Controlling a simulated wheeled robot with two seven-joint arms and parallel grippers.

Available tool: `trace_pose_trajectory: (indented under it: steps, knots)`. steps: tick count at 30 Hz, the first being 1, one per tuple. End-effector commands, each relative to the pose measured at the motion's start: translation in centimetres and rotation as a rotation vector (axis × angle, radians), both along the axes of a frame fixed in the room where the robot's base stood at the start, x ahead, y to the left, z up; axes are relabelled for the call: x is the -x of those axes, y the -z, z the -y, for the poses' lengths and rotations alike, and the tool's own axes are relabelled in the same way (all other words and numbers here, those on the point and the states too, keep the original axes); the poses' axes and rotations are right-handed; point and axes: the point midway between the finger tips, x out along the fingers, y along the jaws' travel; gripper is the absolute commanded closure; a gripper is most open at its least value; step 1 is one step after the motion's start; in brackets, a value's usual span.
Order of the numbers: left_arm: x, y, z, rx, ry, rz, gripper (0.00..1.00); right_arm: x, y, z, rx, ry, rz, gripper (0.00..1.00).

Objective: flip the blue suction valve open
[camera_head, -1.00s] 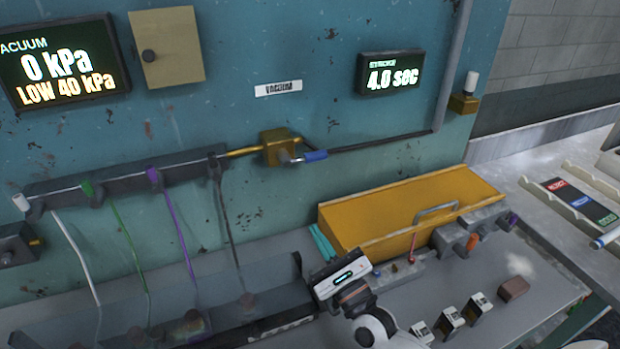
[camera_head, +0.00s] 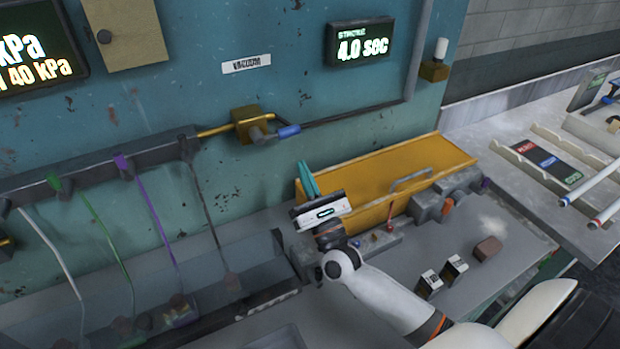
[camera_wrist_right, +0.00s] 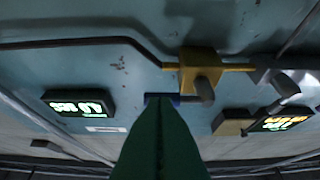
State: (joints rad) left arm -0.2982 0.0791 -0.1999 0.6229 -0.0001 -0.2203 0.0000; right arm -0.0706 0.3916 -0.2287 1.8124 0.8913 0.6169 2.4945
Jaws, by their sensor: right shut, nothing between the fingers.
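The suction valve has a yellow block body (camera_head: 249,124) on the teal wall, below the vacuum label. Its blue lever handle (camera_head: 288,132) points right, lying along the dark hose. My right gripper (camera_head: 304,168) is below and slightly right of the handle, its teal fingers shut, empty and pointing up. In the head view a gap shows between fingertips and handle. My left gripper is not in view.
A yellow sloped box (camera_head: 400,170) stands behind my right gripper on the bench. A manifold (camera_head: 90,170) with coloured tubes runs along the wall at left. A timer display (camera_head: 361,42) reads 4.0 sec. The wall around the handle is mostly clear.

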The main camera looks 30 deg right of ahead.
Motion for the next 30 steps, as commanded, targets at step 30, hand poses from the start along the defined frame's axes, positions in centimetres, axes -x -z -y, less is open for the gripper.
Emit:
trace_pose_trajectory:
  steps: [30]
  knots:
    - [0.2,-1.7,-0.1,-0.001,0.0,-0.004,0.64,-4.7,-2.9,0.4,0.042,-0.001,-0.001,1.0]
